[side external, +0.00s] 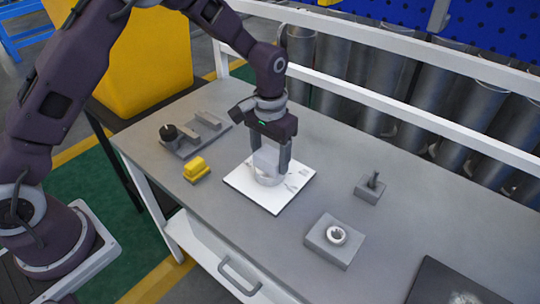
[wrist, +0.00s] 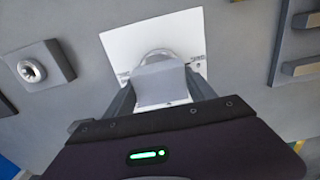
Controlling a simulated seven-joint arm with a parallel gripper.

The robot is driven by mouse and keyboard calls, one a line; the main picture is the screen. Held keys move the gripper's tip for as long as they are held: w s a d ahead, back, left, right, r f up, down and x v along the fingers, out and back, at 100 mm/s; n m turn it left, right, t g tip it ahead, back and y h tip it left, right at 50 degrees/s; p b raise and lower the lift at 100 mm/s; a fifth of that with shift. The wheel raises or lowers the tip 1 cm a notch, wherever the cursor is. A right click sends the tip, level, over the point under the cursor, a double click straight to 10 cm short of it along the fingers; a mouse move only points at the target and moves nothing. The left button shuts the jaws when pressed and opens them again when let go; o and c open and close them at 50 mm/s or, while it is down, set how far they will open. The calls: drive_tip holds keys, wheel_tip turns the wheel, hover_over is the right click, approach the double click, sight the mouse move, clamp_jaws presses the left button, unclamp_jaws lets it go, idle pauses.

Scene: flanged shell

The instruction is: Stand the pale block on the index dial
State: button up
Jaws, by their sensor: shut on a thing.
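The pale block (side external: 266,157) is light grey and upright between the fingers of my gripper (side external: 271,165), which is shut on it. In the wrist view the block (wrist: 160,80) fills the space between both fingers. The index dial (side external: 267,179) is a pale round disc on a white square sheet (side external: 249,192). The block is over the dial; I cannot tell whether its bottom touches it. In the wrist view the dial's far rim (wrist: 160,54) shows beyond the block, and the rest is hidden. Dark marks are printed on the sheet beside the dial.
A yellow block (side external: 196,169) lies left of the sheet. A grey plate with bars and a dark knob (side external: 168,132) is behind it. A grey block with a ring (side external: 337,235) and a small block with a peg (side external: 370,188) stand to the right. A white rail runs along the back.

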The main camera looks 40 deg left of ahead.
sight(270, 154)
drive_tip(key=o, duration=1.8)
drive_tip(key=shift+f, duration=0.15)
drive_tip(key=shift+o, duration=0.2)
drive_tip(key=s+a+r+t, duration=0.1)
drive_tip(key=s+r, duration=0.1)
drive_tip(key=r, duration=0.8)
drive_tip(key=s+a+r, duration=0.1)
drive_tip(key=s+r, duration=0.2)
drive_tip(key=r, duration=0.6)
drive_tip(key=s+a+r+t, duration=0.1)
drive_tip(key=s+a+t, duration=0.1)
drive_tip(key=s, duration=0.9)
drive_tip(key=s+a+r+t, duration=0.2)
drive_tip(key=s+a, duration=0.1)
drive_tip(key=s, duration=0.9)
drive_tip(key=shift+s+t, duration=0.2)
drive_tip(key=shift+t, duration=0.1)
